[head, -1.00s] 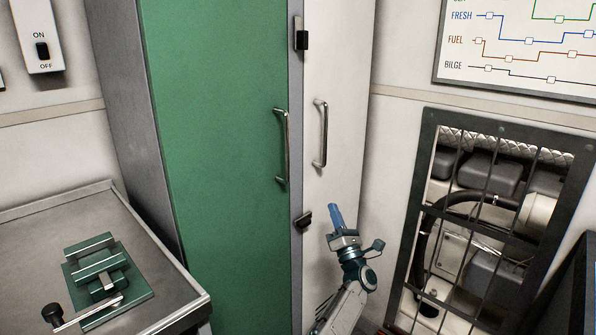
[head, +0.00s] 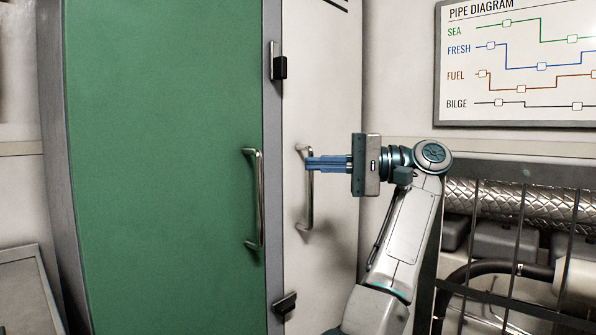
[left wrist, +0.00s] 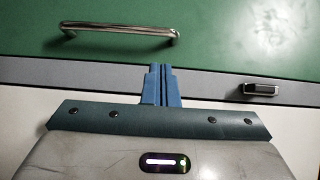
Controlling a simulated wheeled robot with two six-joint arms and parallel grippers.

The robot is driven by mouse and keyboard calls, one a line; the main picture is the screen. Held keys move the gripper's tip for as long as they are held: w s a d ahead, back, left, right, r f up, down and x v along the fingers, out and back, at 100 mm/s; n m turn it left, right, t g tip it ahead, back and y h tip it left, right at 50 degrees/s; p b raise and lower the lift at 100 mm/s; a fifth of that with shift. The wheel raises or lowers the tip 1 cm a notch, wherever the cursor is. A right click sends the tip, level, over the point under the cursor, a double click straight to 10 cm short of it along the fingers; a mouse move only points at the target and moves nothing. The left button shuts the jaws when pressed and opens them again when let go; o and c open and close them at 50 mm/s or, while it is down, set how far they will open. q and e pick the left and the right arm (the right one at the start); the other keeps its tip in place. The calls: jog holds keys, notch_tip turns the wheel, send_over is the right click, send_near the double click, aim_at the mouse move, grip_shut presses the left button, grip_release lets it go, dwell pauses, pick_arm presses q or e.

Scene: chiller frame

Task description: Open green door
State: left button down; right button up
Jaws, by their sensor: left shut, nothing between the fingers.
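The green door (head: 165,165) is closed, a tall flat panel at the left of the head view. Its upright metal bar handle (head: 256,200) is near its right edge. My left gripper (head: 308,163) has blue fingers that are shut and empty. They point left, in front of the white door's handle (head: 307,212) in the picture, to the right of the green door's handle. In the left wrist view the fingertips (left wrist: 160,70) lie over the grey frame strip, with the green door's handle (left wrist: 118,29) ahead and to the left, apart from them. My right gripper is not in view.
A white door (head: 325,100) stands right of the grey strip. Dark latches sit on the strip, one above (head: 279,68) and one below (head: 285,303). A barred opening (head: 520,230) with pipes is at right.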

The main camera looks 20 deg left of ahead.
pick_arm(q)
jog(key=b, duration=0.1)
send_near(243, 164)
jog(key=x, duration=0.4)
jog(key=shift+a, duration=0.4)
jog(key=shift+s, duration=0.1)
